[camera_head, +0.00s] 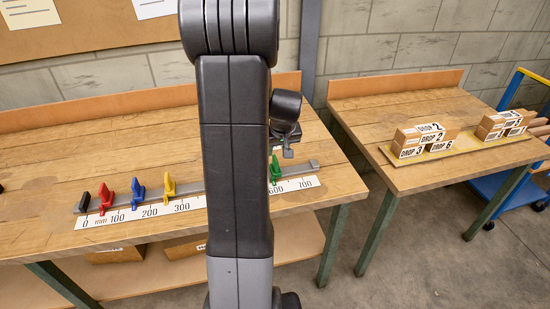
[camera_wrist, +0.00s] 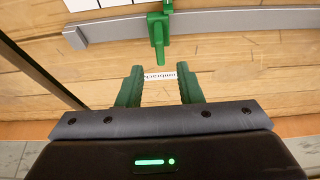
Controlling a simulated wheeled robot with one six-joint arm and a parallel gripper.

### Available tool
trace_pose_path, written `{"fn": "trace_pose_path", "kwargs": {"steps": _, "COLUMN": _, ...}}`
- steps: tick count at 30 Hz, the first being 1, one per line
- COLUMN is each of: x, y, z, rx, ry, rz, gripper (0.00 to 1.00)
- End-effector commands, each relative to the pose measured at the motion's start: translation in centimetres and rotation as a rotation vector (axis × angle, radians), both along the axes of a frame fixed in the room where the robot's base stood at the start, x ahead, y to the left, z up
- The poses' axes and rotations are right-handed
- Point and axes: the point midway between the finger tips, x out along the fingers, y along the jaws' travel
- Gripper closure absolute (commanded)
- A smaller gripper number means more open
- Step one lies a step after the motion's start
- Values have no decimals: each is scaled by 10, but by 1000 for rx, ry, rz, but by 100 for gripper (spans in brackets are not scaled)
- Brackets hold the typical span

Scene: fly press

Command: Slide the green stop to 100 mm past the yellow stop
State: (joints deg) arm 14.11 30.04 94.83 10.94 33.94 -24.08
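The green stop (camera_head: 275,172) sits on the grey rail (camera_head: 235,182) near the 600 mark of the white scale strip (camera_head: 160,210). The yellow stop (camera_head: 169,186) sits on the same rail further left, between the 200 and 300 marks. My gripper (camera_head: 288,153) is above the bench, close to the green stop and on its wall side. In the wrist view my gripper (camera_wrist: 160,74) is open and empty. The green stop (camera_wrist: 158,30) is just beyond the fingertips, roughly centred between them and apart from them. My arm hides the middle of the rail and scale.
A blue stop (camera_head: 137,189) and a red stop (camera_head: 105,197) are on the rail left of the yellow one, with a black end block (camera_head: 83,203). A second bench (camera_head: 385,100) with labelled boxes (camera_head: 424,136) stands right. The rail between yellow and my arm looks clear.

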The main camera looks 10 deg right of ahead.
Motion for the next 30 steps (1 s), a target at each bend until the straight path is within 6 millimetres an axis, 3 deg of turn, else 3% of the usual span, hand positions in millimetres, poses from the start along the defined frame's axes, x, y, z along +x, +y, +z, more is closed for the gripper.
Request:
{"fn": "trace_pose_path", "kwargs": {"steps": 12, "x": 23, "y": 1, "z": -56, "rx": 1, "ry": 1, "rz": 0, "gripper": 67}}
{"fn": "trace_pose_path", "kwargs": {"steps": 27, "x": 28, "y": 1, "z": -67, "rx": 0, "ry": -1, "rz": -1, "gripper": 67}}
{"fn": "trace_pose_path", "kwargs": {"steps": 30, "x": 28, "y": 1, "z": -67, "rx": 0, "ry": -1, "rz": -1, "gripper": 87}}
